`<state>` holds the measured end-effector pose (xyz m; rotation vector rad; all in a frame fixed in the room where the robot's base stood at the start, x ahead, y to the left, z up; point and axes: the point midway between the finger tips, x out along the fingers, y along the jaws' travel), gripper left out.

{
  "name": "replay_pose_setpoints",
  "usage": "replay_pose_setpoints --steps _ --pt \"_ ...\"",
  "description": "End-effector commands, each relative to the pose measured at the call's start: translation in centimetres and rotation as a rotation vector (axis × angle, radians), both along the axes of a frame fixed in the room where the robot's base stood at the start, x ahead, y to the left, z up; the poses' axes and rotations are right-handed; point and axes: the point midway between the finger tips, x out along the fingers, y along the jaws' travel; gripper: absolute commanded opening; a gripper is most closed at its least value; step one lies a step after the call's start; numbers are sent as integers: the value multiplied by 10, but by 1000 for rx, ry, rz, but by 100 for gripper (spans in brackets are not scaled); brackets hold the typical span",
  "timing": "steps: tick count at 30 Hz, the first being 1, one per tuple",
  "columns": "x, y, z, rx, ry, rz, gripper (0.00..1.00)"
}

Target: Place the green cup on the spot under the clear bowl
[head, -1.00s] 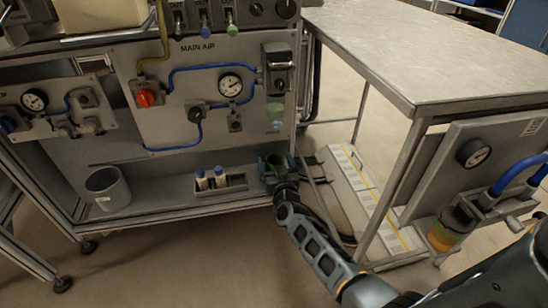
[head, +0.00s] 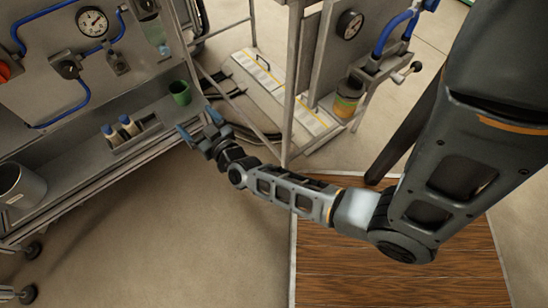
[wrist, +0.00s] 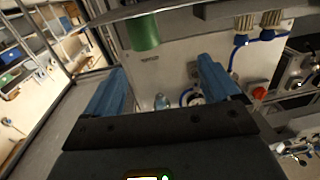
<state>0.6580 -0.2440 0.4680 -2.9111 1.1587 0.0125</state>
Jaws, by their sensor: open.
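The green cup (head: 180,92) stands upright on the grey shelf, near its right end. It also shows in the wrist view (wrist: 142,32), at the top. A clear bowl (head: 155,32) hangs on the panel above and slightly left of the cup in the head view. The spot beneath the bowl cannot be made out, so I cannot tell whether the cup is exactly on it. My gripper (head: 200,128) is in front of the shelf, apart from the cup. Its blue fingers are spread with nothing between them, as the wrist view (wrist: 161,85) also shows.
A small holder (head: 137,138) with white-and-blue bottles stands on the shelf left of the cup. A grey bin (head: 20,190) is farther left. A metal frame post (head: 290,90) rises right of my gripper. The floor in front of the shelf is open.

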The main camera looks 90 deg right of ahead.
Motion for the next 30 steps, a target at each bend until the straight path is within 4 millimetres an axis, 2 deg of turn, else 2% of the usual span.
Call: replay_pose_setpoints --steps 1,6,11,15,21,24,27,30 --pt "-13 24 1 8 10 45 89" --pt "-59 98 22 30 35 204 89" --pt "-107 152 54 53 69 349 89" --pt "-148 189 90 68 109 467 89" --pt "-199 224 151 85 177 621 89" --pt "-217 234 179 90 207 680 89" --pt "-228 240 201 92 230 721 89" --pt "-234 243 214 94 245 745 89"
